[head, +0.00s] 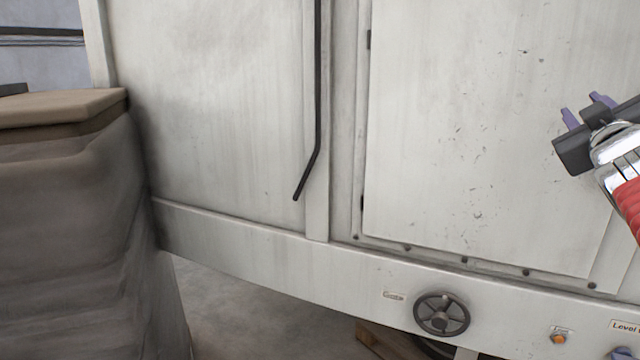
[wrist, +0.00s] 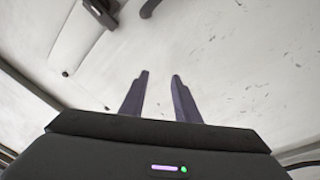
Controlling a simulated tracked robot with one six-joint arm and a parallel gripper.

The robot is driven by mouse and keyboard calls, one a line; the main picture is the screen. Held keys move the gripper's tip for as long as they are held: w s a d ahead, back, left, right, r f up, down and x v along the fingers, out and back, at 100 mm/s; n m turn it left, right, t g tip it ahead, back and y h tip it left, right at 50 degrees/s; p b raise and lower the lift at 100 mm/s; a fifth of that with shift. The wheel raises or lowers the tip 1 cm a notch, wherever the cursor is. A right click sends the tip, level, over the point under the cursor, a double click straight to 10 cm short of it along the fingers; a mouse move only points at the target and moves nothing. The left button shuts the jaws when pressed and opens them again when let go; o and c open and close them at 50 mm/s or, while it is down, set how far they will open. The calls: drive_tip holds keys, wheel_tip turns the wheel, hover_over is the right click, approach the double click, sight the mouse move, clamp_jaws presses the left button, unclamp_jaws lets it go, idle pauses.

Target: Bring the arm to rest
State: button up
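My gripper (head: 586,110) is at the right edge of the head view, raised in front of the white machine panel (head: 480,130). Its two purple-grey fingers stand apart with nothing between them. The wrist view also shows the fingers (wrist: 158,92) open and empty, with the pale panel behind them. In that view the fingertips are over bare panel, and I cannot tell how far they are from it. Most of my arm is outside the head view.
A black handwheel (head: 441,314) and an orange button (head: 558,339) are on the machine's lower rail. A dark bent rod (head: 317,110) hangs on the left panel. A brown-grey wrapped stack (head: 65,220) stands at left. A wooden piece (head: 385,342) lies below the rail.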

drive_tip(key=s+a+f+m+g+y, duration=0.1)
drive_tip(key=a+f+m+g+y, duration=0.15)
drive_tip(key=a+f, duration=0.75)
drive_tip(key=s+a+f+m+g+y, duration=0.1)
drive_tip(key=s+a+f+g+y, duration=0.15)
drive_tip(key=a+f, duration=0.7)
drive_tip(key=s+a+f+g+y, duration=0.1)
drive_tip(key=s+a+f+g, duration=0.1)
drive_tip(key=s+a+f, duration=0.2)
drive_tip(key=s+a+f+n+g+y, duration=0.1)
drive_tip(key=s+a+f, duration=0.4)
drive_tip(key=f, duration=0.5)
drive_tip(key=s+a+f+g+y, duration=0.3)
drive_tip(key=s+a+f, duration=0.2)
drive_tip(key=f, duration=0.2)
drive_tip(key=shift+s+n+g, duration=0.25)
drive_tip(key=shift+n+g, duration=0.1)
drive_tip(key=shift+g, duration=0.05)
drive_tip(key=shift+d+f, duration=0.1)
drive_tip(key=shift+d, duration=0.05)
